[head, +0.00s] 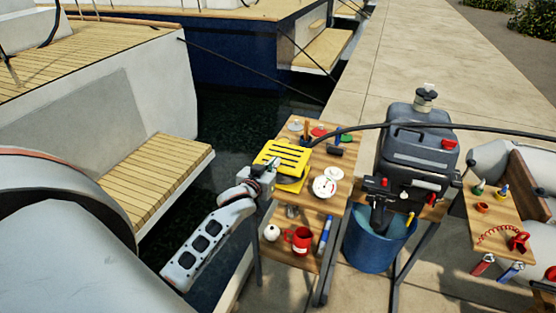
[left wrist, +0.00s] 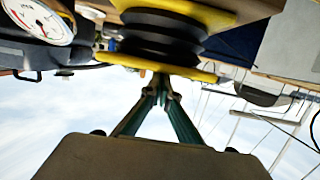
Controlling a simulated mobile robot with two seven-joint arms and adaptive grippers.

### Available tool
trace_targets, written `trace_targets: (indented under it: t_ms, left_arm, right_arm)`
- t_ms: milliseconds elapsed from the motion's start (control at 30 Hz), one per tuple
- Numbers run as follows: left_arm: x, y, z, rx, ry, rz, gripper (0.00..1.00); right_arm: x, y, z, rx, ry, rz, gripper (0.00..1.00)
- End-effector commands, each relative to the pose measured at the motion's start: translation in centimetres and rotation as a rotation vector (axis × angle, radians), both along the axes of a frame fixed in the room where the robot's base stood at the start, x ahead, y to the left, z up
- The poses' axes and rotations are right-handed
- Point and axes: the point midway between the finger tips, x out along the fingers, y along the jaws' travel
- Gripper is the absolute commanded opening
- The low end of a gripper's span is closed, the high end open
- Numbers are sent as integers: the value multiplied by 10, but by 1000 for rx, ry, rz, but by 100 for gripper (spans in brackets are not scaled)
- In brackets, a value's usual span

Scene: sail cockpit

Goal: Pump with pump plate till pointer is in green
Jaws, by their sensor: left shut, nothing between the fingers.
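The foot pump has a slotted yellow pump plate (head: 283,156) on the upper wooden shelf. In the left wrist view, black bellows (left wrist: 160,38) show between two yellow plates, and the plates stand apart. A round white gauge (head: 326,184) is right of the pump; it also shows at the upper left of the left wrist view (left wrist: 38,18). Its pointer position is not readable. My left gripper (left wrist: 163,80) is shut and empty, its tips together at the edge of the yellow plate. Whether they touch it I cannot tell. My right gripper is not in view.
An outboard motor (head: 417,145) stands over a blue bucket (head: 375,243) to the right. A red mug (head: 300,238) and a white ball-like item (head: 271,232) are on the lower shelf. Small tools lie behind the pump. A black hose crosses above the bench.

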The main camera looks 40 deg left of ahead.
Motion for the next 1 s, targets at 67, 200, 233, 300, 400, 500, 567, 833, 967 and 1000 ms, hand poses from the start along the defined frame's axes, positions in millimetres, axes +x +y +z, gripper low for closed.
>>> trace_targets:
  t_ms: [67,200,233,300,400,500,567,833,967,1000]
  left_arm:
    - [-17,-4,3,-1,1,0,0]
    - [-37,-9,10,-1,0,0,0]
    - [-40,-10,11,-1,-1,0,0]
    - [-46,-11,13,-1,-1,0,0]
    - [-51,-12,15,1,-2,1,0]
    - [-53,-12,16,1,-3,1,0]
    - [-53,-12,16,1,-3,1,0]
    - [-52,-12,16,1,-4,0,0]
    - [-52,-12,16,1,-4,0,0]
    - [-52,-12,16,1,-4,0,0]
  right_arm:
    - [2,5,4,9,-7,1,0]
    - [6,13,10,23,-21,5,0]
    - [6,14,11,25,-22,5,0]
    - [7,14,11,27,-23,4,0]
    - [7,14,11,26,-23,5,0]
    - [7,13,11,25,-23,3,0]
    - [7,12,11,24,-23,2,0]
    - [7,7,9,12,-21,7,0]
    - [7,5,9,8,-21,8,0]
    - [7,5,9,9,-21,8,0]
